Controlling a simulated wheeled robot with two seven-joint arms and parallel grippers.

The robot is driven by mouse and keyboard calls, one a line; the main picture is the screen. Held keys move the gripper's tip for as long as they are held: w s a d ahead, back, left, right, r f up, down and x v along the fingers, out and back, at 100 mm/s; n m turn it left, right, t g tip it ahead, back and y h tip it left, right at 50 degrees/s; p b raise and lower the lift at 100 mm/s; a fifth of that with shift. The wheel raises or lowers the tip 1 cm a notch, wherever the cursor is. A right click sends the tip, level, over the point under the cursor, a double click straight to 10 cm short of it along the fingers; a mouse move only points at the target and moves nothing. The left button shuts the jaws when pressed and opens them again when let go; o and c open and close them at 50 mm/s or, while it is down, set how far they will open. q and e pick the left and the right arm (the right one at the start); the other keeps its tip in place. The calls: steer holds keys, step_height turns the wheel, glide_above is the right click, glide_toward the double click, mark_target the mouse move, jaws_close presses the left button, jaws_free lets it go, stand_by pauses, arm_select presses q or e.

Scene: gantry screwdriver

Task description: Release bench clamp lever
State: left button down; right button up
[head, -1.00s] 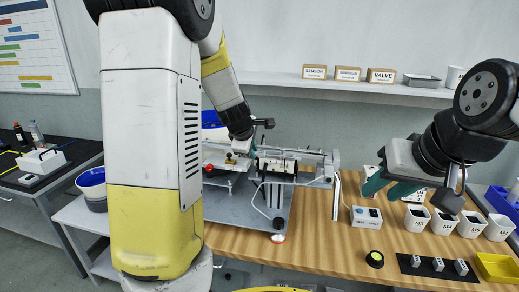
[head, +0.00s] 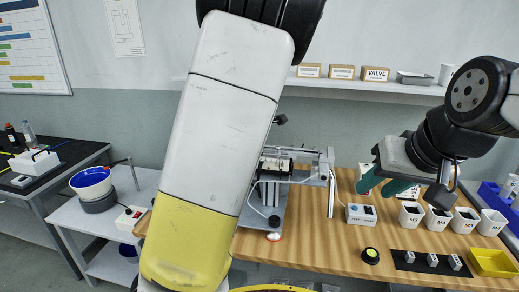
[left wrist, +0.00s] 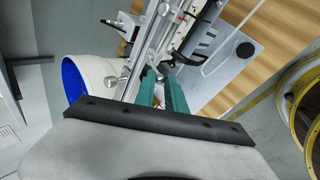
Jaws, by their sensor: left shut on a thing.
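The bench fixture (head: 297,160), with a metal frame and rails on a grey plate, stands on the wooden bench in the head view. My left arm covers its left part and hides my left gripper there. In the left wrist view my left gripper (left wrist: 161,84) has its teal fingers close together at the metal clamp parts (left wrist: 146,50) of the fixture. It is shut on what seems to be the clamp lever, mostly hidden between the fingers. My right gripper (head: 380,190) is empty, its teal fingers apart, above the bench to the right of the fixture.
A blue-lined white bowl (head: 91,182) stands on the left side table. A shelf with boxes runs behind.

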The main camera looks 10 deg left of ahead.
stand_by(0.4)
arm_select(q)
steer(key=c, duration=1.4)
jaws_free()
steer(key=shift+v, duration=3.85)
steer(key=shift+d, duration=0.1)
